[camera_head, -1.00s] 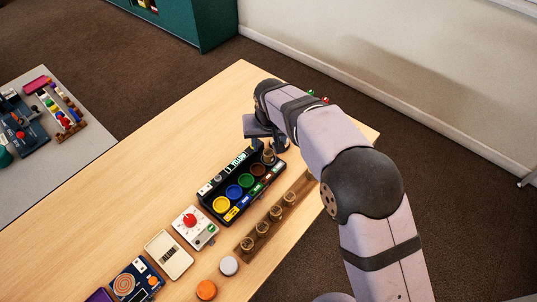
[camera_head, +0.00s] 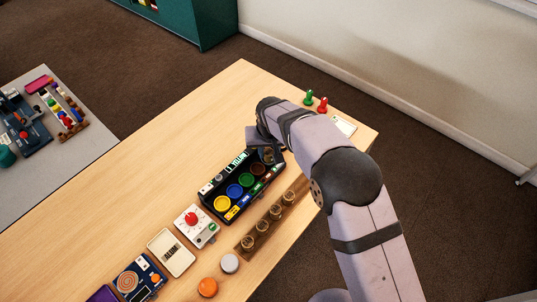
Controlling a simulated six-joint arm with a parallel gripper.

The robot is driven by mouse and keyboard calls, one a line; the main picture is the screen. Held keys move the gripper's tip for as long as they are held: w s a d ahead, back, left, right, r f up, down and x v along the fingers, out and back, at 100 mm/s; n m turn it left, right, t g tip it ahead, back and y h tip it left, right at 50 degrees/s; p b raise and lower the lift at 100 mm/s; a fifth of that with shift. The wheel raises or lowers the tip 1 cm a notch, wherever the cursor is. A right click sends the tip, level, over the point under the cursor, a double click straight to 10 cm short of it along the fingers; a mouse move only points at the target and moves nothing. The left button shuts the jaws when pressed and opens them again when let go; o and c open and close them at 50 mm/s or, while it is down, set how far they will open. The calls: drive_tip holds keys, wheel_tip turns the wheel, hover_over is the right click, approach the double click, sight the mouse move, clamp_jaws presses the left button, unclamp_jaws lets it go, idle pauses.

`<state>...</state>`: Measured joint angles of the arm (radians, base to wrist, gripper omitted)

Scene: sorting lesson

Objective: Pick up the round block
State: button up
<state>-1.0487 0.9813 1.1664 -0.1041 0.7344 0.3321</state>
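Two round blocks lie on the table at the front: an orange one (camera_head: 207,288) and a grey-white one (camera_head: 229,263) just behind it to the right. I cannot tell which one the task names. My gripper (camera_head: 267,155) is far behind both, low over the far end of a black sorting box (camera_head: 207,207). Its fingers are small, dark and partly hidden by my arm. A small brownish thing shows at the fingers, but whether it is held is unclear.
A wooden rack (camera_head: 282,216) with several small jars stands right of the box. A white device with a red knob (camera_head: 194,223), a cream plate (camera_head: 171,252) and a blue spiral device (camera_head: 138,277) lie left. Green (camera_head: 309,97) and red pieces (camera_head: 322,105) stand at the back.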

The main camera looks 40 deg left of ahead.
sight(269, 153)
drive_tip(key=shift+c, duration=0.8)
wheel_tip(269, 153, up, 10)
drive_tip(key=b, duration=0.2)
drive_tip(key=w+d+r+m, duration=0.1)
drive_tip(key=w+d+r, duration=0.3)
drive_tip(key=d+r, duration=0.2)
drive_tip(key=s+d+f+b, duration=0.1)
drive_tip(key=s+d+f, duration=0.15)
drive_tip(key=d, duration=0.35)
drive_tip(key=shift+n, duration=0.5)
drive_tip(key=shift+s+d+f+p, duration=0.15)
drive_tip(key=shift+s+d+f, duration=0.15)
drive_tip(key=shift+f, duration=2.35)
drive_tip(key=shift+s+d+f+p, duration=0.15)
drive_tip(key=shift+s+f, duration=0.2)
drive_tip(key=shift+f, duration=2.35)
drive_tip(key=shift+s+d+f+p, duration=0.15)
drive_tip(key=shift+s+d+f, duration=0.15)
drive_tip(key=shift+f, duration=2.35)
drive_tip(key=shift+f, duration=0.15)
